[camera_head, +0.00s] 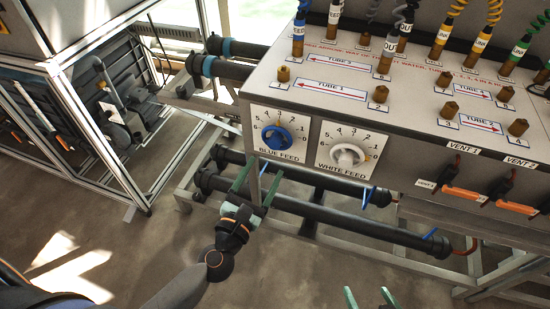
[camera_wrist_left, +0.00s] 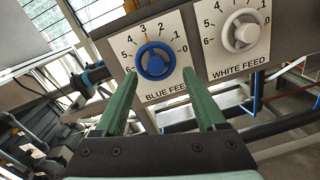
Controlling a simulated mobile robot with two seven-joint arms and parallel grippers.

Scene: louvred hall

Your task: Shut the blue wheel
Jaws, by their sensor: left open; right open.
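The blue wheel (camera_head: 277,138) is a round knob on a white dial plate marked BLUE FEED, on the front of the grey console. It also shows in the left wrist view (camera_wrist_left: 155,61), above and between my fingers. My left gripper (camera_head: 257,183) is open and empty, with its green fingers just below the blue dial plate and apart from the wheel. In the left wrist view my left gripper (camera_wrist_left: 163,92) has its two fingers spread below the wheel. My right gripper (camera_head: 369,296) shows only its green fingertips at the bottom edge, open and empty.
The white wheel (camera_head: 347,157), marked WHITE FEED, sits right beside the blue one. Orange vent handles (camera_head: 463,194) stick out at the right of the console. Black pipes (camera_head: 320,217) run below it on a metal frame. A framed cabinet (camera_head: 90,110) stands at the left.

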